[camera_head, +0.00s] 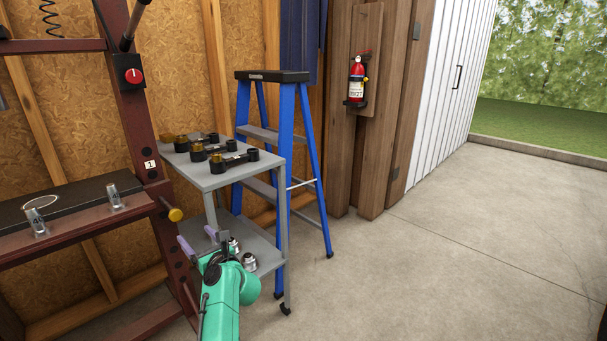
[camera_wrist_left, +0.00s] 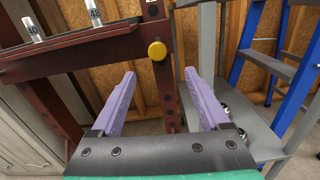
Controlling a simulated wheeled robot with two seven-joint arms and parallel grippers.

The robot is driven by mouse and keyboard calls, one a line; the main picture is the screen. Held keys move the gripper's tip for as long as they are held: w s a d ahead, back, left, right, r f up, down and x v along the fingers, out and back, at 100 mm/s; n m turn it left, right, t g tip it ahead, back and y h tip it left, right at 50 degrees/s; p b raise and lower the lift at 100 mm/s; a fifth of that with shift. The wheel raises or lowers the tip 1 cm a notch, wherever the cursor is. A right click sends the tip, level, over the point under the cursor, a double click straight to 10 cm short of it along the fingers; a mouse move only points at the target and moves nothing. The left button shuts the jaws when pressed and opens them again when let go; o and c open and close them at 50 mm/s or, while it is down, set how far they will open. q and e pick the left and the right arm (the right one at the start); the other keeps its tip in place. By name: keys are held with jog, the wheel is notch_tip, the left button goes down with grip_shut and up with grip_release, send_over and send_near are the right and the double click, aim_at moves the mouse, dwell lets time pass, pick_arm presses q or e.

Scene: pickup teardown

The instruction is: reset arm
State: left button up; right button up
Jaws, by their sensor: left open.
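My left gripper (camera_head: 199,242) is at the end of a green arm in the lower middle of the head view. Its two purple fingers also show in the left wrist view (camera_wrist_left: 160,100). They stand wide apart with nothing between them. The gripper is in front of the dark red press frame (camera_head: 147,140) and beside the grey cart (camera_head: 236,174). My right gripper does not show in either view.
Several dark parts with brass ends (camera_head: 232,160) lie on the cart's top shelf. Metal parts (camera_head: 249,261) sit on its lower shelf. A blue stepladder (camera_head: 304,150) stands behind the cart. A yellow knob (camera_wrist_left: 157,50) sticks out from the press post. The concrete floor at right is clear.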

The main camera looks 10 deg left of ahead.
pick_arm(q)
jog(key=s+d+f+m+t+h+p, duration=0.1)
jog(key=d+f+m+t+h+p, duration=0.3)
jog(key=f+m, duration=0.55)
jog(key=s+d+f+m+t+h+p, duration=0.1)
jog(key=d+f+m+h+p, duration=0.4)
jog(key=m, duration=0.9)
jog(key=s+d+f+m+g+h+p, duration=0.3)
jog(key=s+d+f+m+h, duration=0.2)
jog(key=s+f+m, duration=0.45)
jog(key=s+d+f+m+g+h+p, duration=0.25)
jog(key=s+f+m+g, duration=0.4)
jog(key=s, duration=0.75)
jog(key=s+a+f+m+g+p, duration=0.1)
jog(key=s+f+m, duration=0.1)
jog(key=s, duration=0.5)
jog(key=s+a+f+m+g+y+p, duration=0.1)
jog(key=s+m, duration=0.3)
jog(key=s, duration=0.4)
jog(key=s+a+f+m+g+p, duration=0.1)
jog(key=s+a+f+m+g, duration=0.1)
jog(key=s, duration=0.5)
jog(key=shift+s+a+f+m+g+p, duration=0.35)
jog(key=shift+s+f+m+g+p, duration=0.15)
jog(key=shift+f, duration=0.3)
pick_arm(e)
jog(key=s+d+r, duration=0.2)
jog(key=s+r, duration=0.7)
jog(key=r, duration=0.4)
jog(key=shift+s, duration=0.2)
